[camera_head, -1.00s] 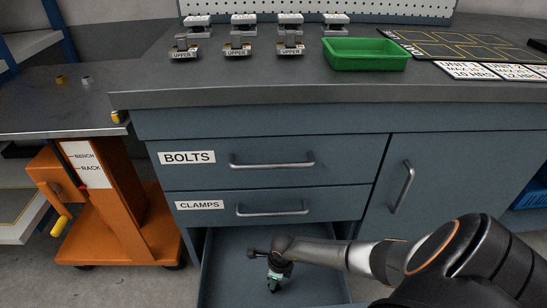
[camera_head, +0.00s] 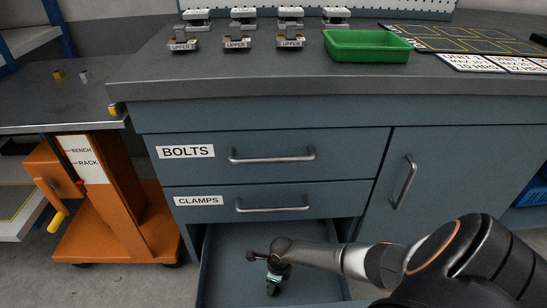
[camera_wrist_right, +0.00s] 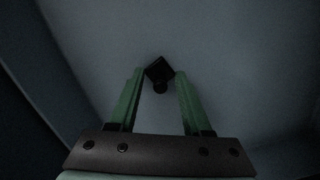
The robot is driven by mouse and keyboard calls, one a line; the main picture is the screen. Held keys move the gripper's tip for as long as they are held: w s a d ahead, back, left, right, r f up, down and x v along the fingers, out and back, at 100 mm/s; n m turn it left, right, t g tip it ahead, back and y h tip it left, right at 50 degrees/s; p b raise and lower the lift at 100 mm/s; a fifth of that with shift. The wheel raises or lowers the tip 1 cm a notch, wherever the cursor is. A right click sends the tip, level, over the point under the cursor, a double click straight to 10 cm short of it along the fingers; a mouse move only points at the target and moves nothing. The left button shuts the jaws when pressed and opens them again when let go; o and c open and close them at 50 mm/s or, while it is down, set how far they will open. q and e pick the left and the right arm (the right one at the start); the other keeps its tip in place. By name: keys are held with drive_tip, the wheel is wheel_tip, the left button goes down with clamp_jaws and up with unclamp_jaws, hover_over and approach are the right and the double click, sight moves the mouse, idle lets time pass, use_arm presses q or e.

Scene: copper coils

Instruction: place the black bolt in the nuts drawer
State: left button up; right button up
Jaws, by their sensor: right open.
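The black bolt (camera_wrist_right: 159,73) shows in the right wrist view as a dark squarish head with a short round part. My right gripper (camera_head: 272,288) points down inside the open bottom drawer (camera_head: 222,262). In the right wrist view its two fingers are apart and nothing is clamped between them. The bolt cannot be made out in the head view. The open drawer's front and any label are out of view. My left gripper is not in view.
Above the open drawer, the CLAMPS drawer (camera_head: 335,203) and BOLTS drawer (camera_head: 345,150) are shut. A cupboard door (camera_head: 450,165) is at the right. A green tray (camera_head: 368,55) and metal fixtures stand on the worktop. An orange cart (camera_head: 115,215) stands at the left.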

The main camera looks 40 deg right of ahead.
sight(278, 289)
use_arm(q)
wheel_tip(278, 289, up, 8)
drive_tip(key=p, duration=0.7)
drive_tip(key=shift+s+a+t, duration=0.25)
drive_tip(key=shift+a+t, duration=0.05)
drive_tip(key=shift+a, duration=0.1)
use_arm(e)
wheel_tip(278, 289, up, 12)
drive_tip(key=s, duration=0.1)
drive_tip(key=shift+s+d+r, duration=0.15)
drive_tip(key=shift+d, duration=0.2)
